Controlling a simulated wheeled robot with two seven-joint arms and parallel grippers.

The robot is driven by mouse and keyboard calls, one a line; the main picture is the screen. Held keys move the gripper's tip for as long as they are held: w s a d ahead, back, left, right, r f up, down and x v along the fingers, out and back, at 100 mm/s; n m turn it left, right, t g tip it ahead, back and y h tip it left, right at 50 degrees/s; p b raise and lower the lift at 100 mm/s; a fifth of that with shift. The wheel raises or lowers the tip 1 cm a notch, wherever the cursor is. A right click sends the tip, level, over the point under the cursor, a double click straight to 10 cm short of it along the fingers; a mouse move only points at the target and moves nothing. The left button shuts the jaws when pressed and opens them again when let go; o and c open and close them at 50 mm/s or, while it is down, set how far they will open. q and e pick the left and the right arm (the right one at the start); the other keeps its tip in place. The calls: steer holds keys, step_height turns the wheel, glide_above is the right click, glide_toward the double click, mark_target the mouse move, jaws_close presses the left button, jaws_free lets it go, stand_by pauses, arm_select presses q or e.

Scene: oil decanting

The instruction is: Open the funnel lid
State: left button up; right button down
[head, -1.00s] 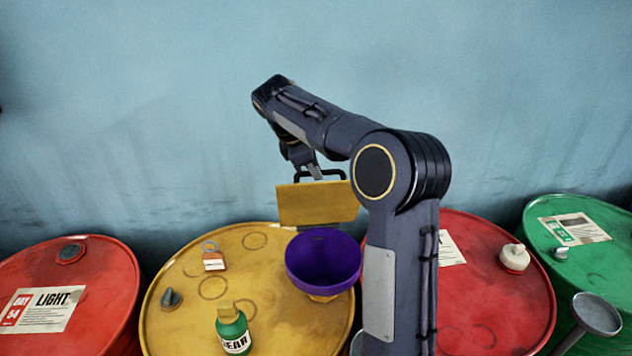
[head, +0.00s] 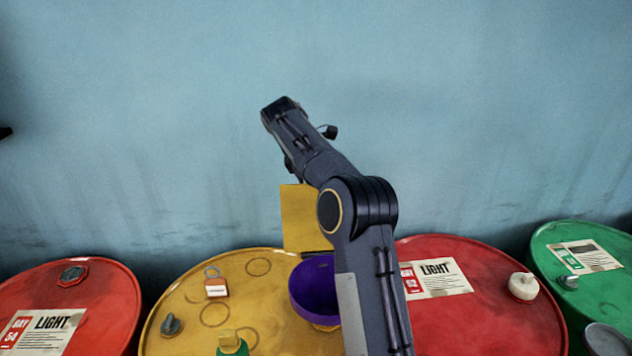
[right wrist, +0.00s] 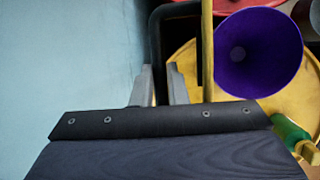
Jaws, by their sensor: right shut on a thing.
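The purple funnel (head: 311,288) stands on the yellow drum and its bowl faces up, uncovered. It also shows in the right wrist view (right wrist: 268,55). Its yellow lid (head: 300,218) stands upright behind the bowl. In the right wrist view the lid (right wrist: 207,50) shows edge-on, just left of the bowl. My right gripper (right wrist: 160,72) is shut on the lid's black handle (right wrist: 156,40). In the head view my right arm hides the gripper, the handle and part of the bowl. My left gripper is not in view.
The yellow drum (head: 180,285) also carries a green bottle (head: 232,346), a tag (head: 216,289) and a grey cap (head: 171,324). Red drums stand left (head: 105,300) and right (head: 480,320), a green drum (head: 600,285) far right. A blue wall rises behind.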

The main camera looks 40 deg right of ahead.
steer(key=shift+s+a+f, duration=0.1)
steer(key=shift+f, duration=0.35)
steer(key=c, duration=1.7)
jaws_free()
steer(key=shift+o, duration=1.3)
steer(key=shift+r, duration=0.2)
steer(key=v, duration=0.7)
steer(key=shift+r, duration=0.4)
